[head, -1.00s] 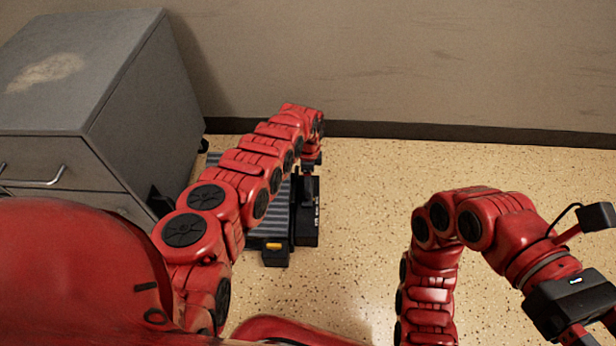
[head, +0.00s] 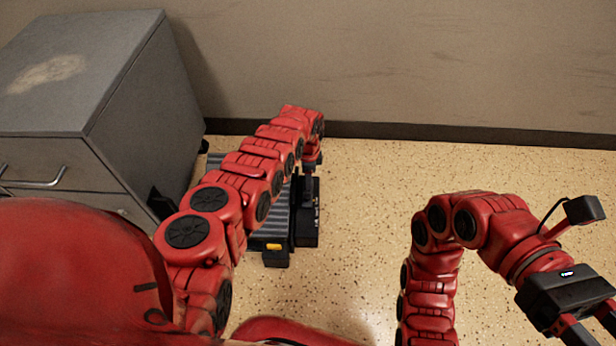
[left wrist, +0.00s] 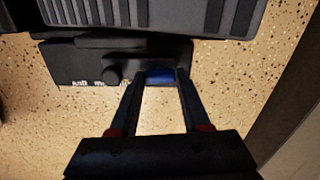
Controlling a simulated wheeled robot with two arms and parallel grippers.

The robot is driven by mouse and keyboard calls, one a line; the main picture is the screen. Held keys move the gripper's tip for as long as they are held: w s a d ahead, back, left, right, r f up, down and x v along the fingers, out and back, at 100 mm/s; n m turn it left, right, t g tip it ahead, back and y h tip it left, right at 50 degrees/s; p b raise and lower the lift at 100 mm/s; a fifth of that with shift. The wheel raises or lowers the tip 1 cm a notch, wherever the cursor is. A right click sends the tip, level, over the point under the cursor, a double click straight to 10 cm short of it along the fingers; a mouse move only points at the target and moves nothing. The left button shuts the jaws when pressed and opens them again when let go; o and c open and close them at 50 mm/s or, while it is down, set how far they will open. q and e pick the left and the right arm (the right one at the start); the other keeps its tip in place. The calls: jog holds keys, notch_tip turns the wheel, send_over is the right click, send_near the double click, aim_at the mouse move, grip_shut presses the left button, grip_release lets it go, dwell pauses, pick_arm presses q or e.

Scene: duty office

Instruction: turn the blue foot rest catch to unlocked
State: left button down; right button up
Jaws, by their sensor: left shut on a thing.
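The foot rest (head: 272,222) stands on the floor with a grey ribbed top, partly behind my left arm. A black side housing (head: 307,226) runs along its right side; its plate also shows in the left wrist view (left wrist: 75,65). The blue catch (left wrist: 160,76) sits on this plate, between my left fingertips. My left gripper (left wrist: 160,82) is shut on the catch. In the head view my left gripper (head: 309,172) points down at the housing, and the catch is hidden. My right gripper (head: 592,326) has its fingers apart, tips cut off by the picture edge.
A grey drawer cabinet (head: 70,90) stands left of the foot rest. The wall (head: 400,70) with a dark skirting (head: 450,134) is behind. A yellow part (head: 273,246) is on the foot rest's front. Speckled floor (head: 365,200) to the right is clear.

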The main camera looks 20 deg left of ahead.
pick_arm(q)
jog(key=n, duration=0.7)
jog(key=shift+p, duration=0.3)
jog(key=n, duration=0.9)
jog(key=shift+n, duration=0.3)
pick_arm(e)
jog(key=shift+w+a+r+m+g+y, duration=0.15)
jog(key=shift+w+a+r+m+g, duration=0.1)
jog(key=shift+w+a+g, duration=0.3)
jog(key=shift+w+a+r+m+g+y, duration=0.15)
jog(key=shift+w+a+r+m+g, duration=0.1)
jog(key=shift+w+a+g, duration=0.3)
jog(key=shift+s+d, duration=0.1)
pick_arm(q)
jog(key=shift+c, duration=1.8)
grip_release()
